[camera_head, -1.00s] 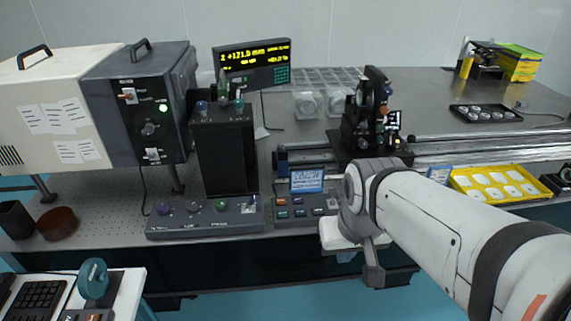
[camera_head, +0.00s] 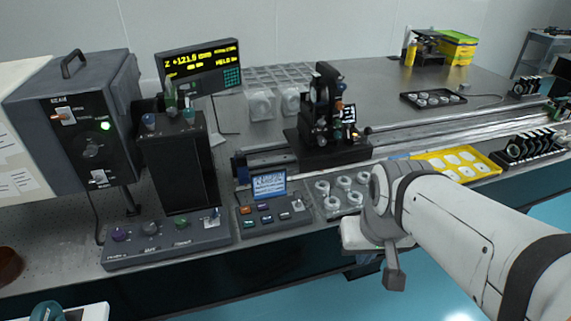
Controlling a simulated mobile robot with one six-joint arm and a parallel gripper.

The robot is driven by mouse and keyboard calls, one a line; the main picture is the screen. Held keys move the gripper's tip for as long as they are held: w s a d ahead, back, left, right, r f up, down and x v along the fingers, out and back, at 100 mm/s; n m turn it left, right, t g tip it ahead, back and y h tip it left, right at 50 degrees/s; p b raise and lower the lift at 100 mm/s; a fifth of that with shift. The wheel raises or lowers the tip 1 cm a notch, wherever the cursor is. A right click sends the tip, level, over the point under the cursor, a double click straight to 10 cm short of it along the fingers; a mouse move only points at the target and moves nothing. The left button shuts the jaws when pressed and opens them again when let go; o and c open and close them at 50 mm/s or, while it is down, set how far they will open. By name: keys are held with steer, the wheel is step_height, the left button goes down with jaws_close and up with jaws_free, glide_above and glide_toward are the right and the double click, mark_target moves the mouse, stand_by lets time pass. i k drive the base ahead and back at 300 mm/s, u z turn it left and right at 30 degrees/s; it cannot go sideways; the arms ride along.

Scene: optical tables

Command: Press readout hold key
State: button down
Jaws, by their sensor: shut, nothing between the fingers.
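The readout (camera_head: 199,68) stands at the back left on the bench. It is a dark display with yellow text, "Z" and about +121.8 mm, with what looks like "HELD" below. A teal keypad (camera_head: 232,77) sits at its right side. Its key labels are too small to read, so I cannot tell the hold key. My gripper (camera_head: 394,281) hangs at the arm's end at the right, pointing down in front of the bench edge. It looks shut and empty, well away from the readout and touching no key.
A console (camera_head: 274,212) with a blue screen and coloured keys sits at the front. A knob panel (camera_head: 166,240) and tall black box (camera_head: 178,168) stand left, before the readout. A black optical mount (camera_head: 330,125) stands right of it. A yellow tray (camera_head: 457,165) lies farther right.

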mark_target(266, 219)
steer(key=z, duration=2.85)
steer(key=k, duration=0.75)
steer(key=u, duration=2.25)
